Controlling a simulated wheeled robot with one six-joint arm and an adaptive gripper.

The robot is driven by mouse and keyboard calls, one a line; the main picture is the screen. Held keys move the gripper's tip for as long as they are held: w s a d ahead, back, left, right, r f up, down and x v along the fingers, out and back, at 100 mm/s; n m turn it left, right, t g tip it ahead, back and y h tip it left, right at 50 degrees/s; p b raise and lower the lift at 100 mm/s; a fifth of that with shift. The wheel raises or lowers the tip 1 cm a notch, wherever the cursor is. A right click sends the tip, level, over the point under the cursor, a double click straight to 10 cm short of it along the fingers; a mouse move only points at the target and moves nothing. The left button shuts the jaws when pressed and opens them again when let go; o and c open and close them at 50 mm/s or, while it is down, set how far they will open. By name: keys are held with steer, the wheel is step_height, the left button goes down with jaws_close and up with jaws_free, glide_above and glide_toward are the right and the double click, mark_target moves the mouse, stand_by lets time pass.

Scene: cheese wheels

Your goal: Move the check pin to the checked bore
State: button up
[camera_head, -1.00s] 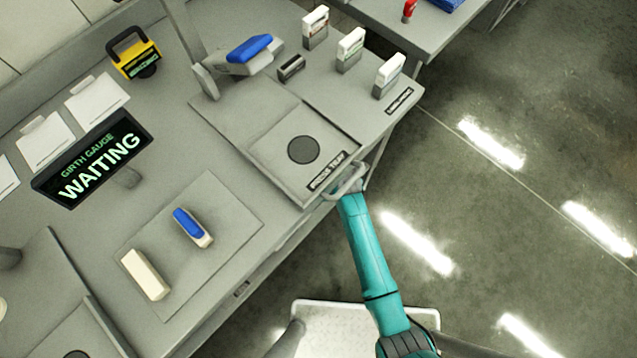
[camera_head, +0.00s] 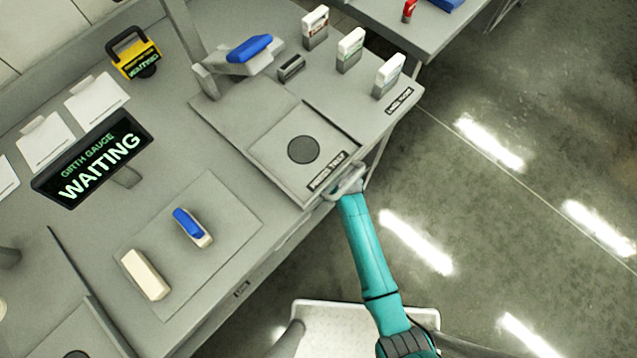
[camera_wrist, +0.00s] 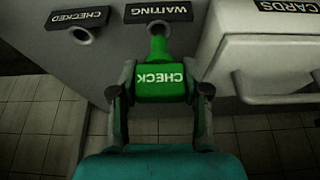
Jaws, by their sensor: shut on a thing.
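The check pin (camera_wrist: 160,78) is green with a white CHECK label that reads upside down in the wrist view. My gripper (camera_wrist: 159,90) is shut on its wide labelled part, with one finger on each side. The pin's narrow end points at the bore under the WAITING label (camera_wrist: 158,11) and overlaps it; I cannot tell how far it is inserted. The checked bore (camera_wrist: 82,34) is a round ringed hole to the left, under the CHECKED label (camera_wrist: 78,17), and looks empty. In the head view the pin and both bores are hidden.
A white drawer front (camera_wrist: 265,60) labelled CARDS, with a protruding handle (camera_wrist: 275,88), stands close on the right. Above, the bench carries a press tray (camera_head: 270,165), a blue-topped block (camera_head: 190,226) and a WAITING girth gauge sign (camera_head: 95,160). Open floor lies right.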

steer(key=shift+f, duration=2)
steer(key=o, duration=1.2)
steer(key=v, duration=1.2)
steer(key=shift+f, duration=0.1)
